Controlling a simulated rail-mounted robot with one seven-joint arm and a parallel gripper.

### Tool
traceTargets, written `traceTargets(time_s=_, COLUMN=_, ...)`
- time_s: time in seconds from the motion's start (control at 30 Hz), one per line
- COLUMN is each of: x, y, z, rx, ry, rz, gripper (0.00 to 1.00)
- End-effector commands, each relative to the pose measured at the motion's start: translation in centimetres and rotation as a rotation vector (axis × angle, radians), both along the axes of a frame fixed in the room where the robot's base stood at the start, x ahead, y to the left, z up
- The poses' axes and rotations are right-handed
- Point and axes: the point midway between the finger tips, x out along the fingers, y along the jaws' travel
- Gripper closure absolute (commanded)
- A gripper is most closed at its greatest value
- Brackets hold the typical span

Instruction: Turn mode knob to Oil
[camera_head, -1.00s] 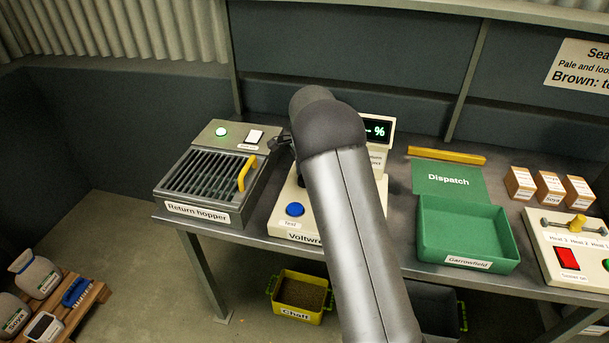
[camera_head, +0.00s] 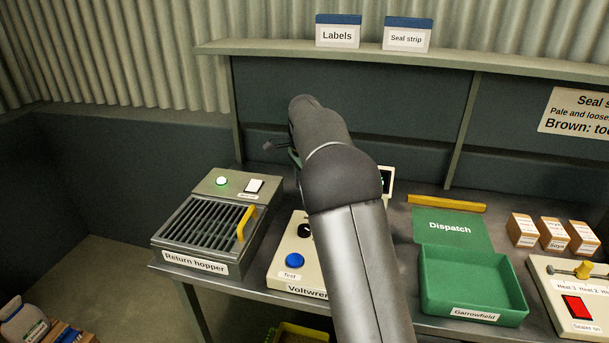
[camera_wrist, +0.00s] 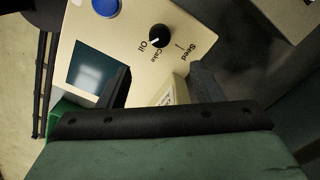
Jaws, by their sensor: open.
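The mode knob (camera_wrist: 159,36) is a round black knob with a white pointer mark on a cream panel (camera_wrist: 112,38). In the wrist view, its mark appears to face the Oil label; Cake and Seed are printed beside it. In the head view, the knob (camera_head: 305,230) shows partly behind my arm. My gripper (camera_wrist: 162,84) is open, its two dark fingers apart with nothing held between them. It is off the knob, which lies beyond the fingertips in the wrist view. In the head view, my arm hides most of the tester.
A blue Test button (camera_head: 295,260) is near the knob. The return hopper (camera_head: 205,237) stands left, the green Garrowfield tray (camera_head: 473,284) right. A shelf (camera_head: 400,50) with label boxes runs above. A dark screen (camera_wrist: 92,68) is on the panel.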

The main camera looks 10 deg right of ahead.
Motion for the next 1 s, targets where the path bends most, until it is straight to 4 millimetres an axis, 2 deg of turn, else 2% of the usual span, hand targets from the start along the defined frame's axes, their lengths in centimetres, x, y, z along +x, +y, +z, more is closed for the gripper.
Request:
traceTargets(time_s=0.1, x=0.0, y=0.0, z=2.1, rx=-0.001, ry=-0.002, rz=0.000, gripper=0.41)
traceTargets(time_s=0.23, x=0.0, y=0.0, z=3.3, rx=-0.001, ry=-0.001, rz=0.000, gripper=0.41)
traceTargets(time_s=0.73, x=-0.5, y=-0.1, z=4.1, rx=0.003, ry=-0.001, rz=0.013, gripper=0.41)
traceTargets(time_s=0.87, x=-3.6, y=-0.5, z=4.8, rx=0.024, ry=-0.004, rz=0.123, gripper=0.41)
traceTargets(time_s=0.97, x=-8.1, y=-0.7, z=5.2, rx=0.046, ry=-0.013, rz=0.286, gripper=0.41)
traceTargets(time_s=1.0, x=-10.3, y=-0.6, z=5.2, rx=0.052, ry=-0.018, rz=0.366, gripper=0.41)
